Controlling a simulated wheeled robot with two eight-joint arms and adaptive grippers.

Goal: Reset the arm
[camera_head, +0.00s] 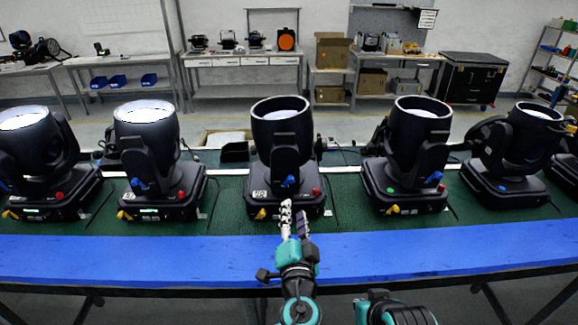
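Several black par cans stand in a row on the green belt (335,215). The middle one (281,150) is straight ahead, with a yellow plug and a red button on its base. Others are the left-hand one (148,155), the far-left one (40,160), the right-hand one (408,150) and the far-right one (508,155). My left gripper (294,214) points forward over the blue edge, in front of the middle par can's base. Its two fingers look slightly apart with nothing between them. My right gripper is not visible; only part of my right arm shows at the bottom.
A blue strip (150,262) runs along the bench's near edge. Workbenches (245,62) with devices and cardboard boxes (332,52) stand along the back wall. A black case (470,78) is at the back right. Open floor lies behind the row.

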